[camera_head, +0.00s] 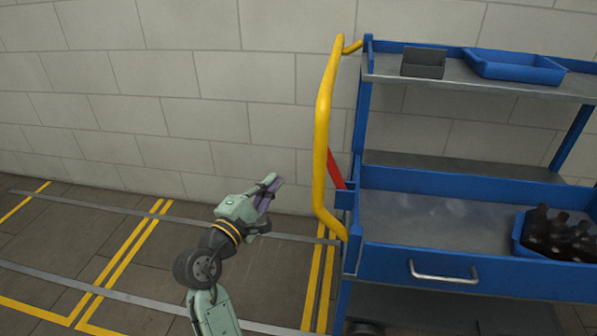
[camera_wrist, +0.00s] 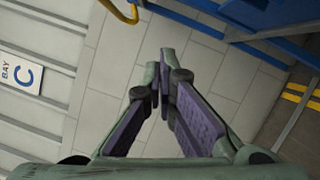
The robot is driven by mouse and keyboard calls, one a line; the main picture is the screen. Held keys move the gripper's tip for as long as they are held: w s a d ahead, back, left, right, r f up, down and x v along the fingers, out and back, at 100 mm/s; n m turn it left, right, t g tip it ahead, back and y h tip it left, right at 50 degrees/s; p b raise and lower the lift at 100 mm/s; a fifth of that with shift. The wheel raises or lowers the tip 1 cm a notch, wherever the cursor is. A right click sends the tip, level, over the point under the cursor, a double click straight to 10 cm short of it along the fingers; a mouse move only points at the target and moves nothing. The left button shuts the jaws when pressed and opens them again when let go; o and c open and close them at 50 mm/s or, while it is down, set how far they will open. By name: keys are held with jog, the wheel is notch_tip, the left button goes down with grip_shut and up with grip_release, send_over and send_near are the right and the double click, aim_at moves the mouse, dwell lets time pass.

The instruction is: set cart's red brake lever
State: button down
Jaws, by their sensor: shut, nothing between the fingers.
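The cart (camera_head: 405,210) is blue with grey shelves and stands on the right in the head view. Its red brake lever (camera_head: 335,170) is at the cart's left end, just behind the yellow push handle (camera_head: 321,130), and slants up to the left. The handle hides part of the lever. My gripper (camera_head: 270,184) is left of the handle, apart from it, shut and empty. In the wrist view its fingertips (camera_wrist: 166,68) meet, with the yellow handle (camera_wrist: 128,12) at the top. I cannot make out the red lever in the wrist view.
A blue tray (camera_head: 515,66) and a grey box (camera_head: 424,62) are on the top shelf. A block wall (camera_head: 180,90) stands behind. The floor left of my gripper is clear.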

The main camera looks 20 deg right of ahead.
aim_at(331, 165)
jog(key=w+d+r+g+h+p, duration=0.1)
jog(key=w+d+r+p, duration=0.1)
jog(key=d, duration=0.8)
jog(key=shift+w+r+h, duration=0.2)
jog(key=shift+w+h, duration=0.1)
jog(key=shift+w, duration=0.5)
jog(key=d+r+m+p, duration=0.1)
jog(key=p, duration=0.1)
jog(key=s+d+r+m+p, duration=0.1)
jog(key=s+r+m+g+y+p, duration=0.1)
jog(key=p, duration=0.1)
jog(key=shift+d+r+m+p, duration=0.1)
jog(key=shift+d+m+p, duration=0.2)
jog(key=shift+d+m, duration=0.1)
jog(key=shift+s+d+m+p, duration=0.3)
jog(key=shift+d+m+p, duration=0.05)
jog(key=shift+d+m, duration=0.25)
jog(key=shift+w+a, duration=0.1)
jog(key=shift+a, duration=0.05)
